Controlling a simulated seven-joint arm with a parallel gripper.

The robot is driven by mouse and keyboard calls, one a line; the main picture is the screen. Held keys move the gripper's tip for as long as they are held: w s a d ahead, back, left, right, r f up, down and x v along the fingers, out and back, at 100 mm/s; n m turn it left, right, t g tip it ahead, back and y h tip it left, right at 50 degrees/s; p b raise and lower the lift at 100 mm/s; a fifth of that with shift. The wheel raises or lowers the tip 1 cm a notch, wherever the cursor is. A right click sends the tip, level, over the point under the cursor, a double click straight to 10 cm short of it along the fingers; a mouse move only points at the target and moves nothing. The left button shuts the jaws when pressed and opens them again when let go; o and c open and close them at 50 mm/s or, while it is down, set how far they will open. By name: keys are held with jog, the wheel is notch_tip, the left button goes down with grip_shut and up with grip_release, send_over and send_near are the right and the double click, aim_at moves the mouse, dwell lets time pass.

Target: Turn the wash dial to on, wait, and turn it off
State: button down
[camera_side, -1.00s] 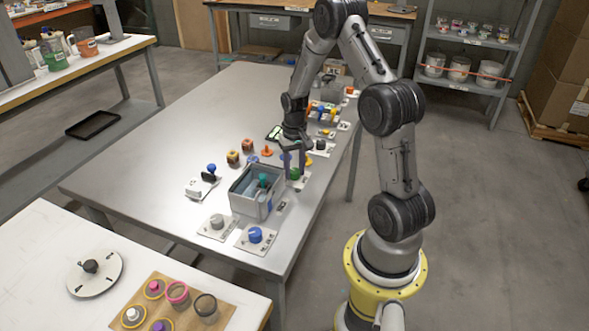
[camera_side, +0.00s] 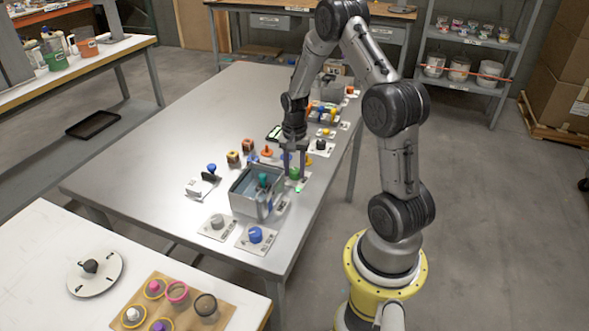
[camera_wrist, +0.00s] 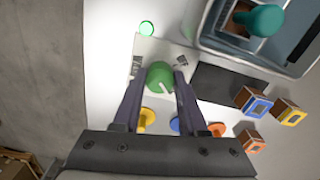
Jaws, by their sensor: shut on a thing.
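A green dial (camera_side: 294,173) with a pale pointer line sits on a light plate near the table's right edge. In the wrist view the dial (camera_wrist: 159,74) stands between my two fingers. My gripper (camera_wrist: 158,80) is shut on it from both sides, pointing down; in the side view my gripper (camera_side: 296,170) partly hides the dial. A small bright green lamp (camera_wrist: 147,28) glows on the plate beside the dial and also shows in the side view (camera_side: 299,188). The plate's lettering is too small to read.
A grey bin (camera_side: 246,203) with a teal-handled thing inside stands close by. A grey dial (camera_side: 217,222) and a blue dial (camera_side: 255,235) sit at the near end. Wooden blocks and several colored knobs are near my gripper. The table's left part is clear.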

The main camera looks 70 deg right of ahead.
aim_at(294, 171)
jog(key=shift+d+r, duration=0.1)
jog(key=shift+c, duration=2.2)
grip_release()
notch_tip(294, 171, up, 14)
jog(key=a+r+n+t+h, duration=0.1)
jog(key=a+r+n+t, duration=0.4)
jog(key=a+r, duration=1)
jog(key=s+a+f+n+y, duration=0.1)
jog(key=s+a+f+n, duration=0.2)
jog(key=s+a+n, duration=0.7)
jog(key=s, duration=0.4)
jog(key=shift+a+f+n+t, duration=0.2)
jog(key=shift+f+n+t, duration=0.1)
jog(key=shift+f+n, duration=0.1)
